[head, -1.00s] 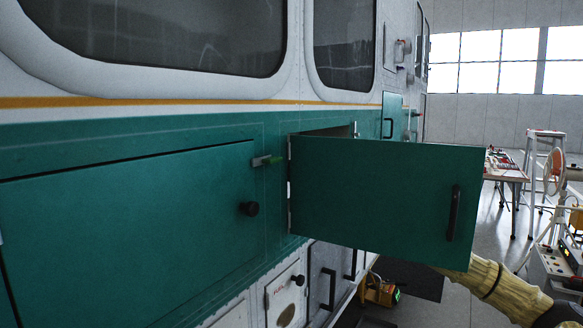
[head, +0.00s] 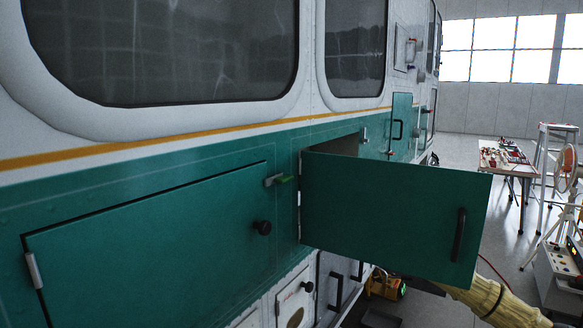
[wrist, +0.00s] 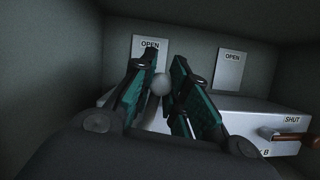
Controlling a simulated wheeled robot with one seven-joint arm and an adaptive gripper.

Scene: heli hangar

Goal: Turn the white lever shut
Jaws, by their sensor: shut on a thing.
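The white lever (wrist: 160,85) shows in the wrist view as a pale rounded end between my fingers, inside a dark compartment. My gripper (wrist: 162,66) has its two teal-padded fingers closed around it. The lever's lower part is hidden by the fingers and the gripper body. A white plate marked OPEN (wrist: 149,47) stands behind the fingers. In the head view my gripper and the lever are hidden behind the open green door (head: 390,215).
Right of my gripper are a white block marked SHUT (wrist: 270,118), a copper-coloured handle (wrist: 287,135) and a second OPEN plate (wrist: 229,70). The compartment walls are close. In the head view a tool table (head: 507,160) and a fan (head: 566,165) stand right.

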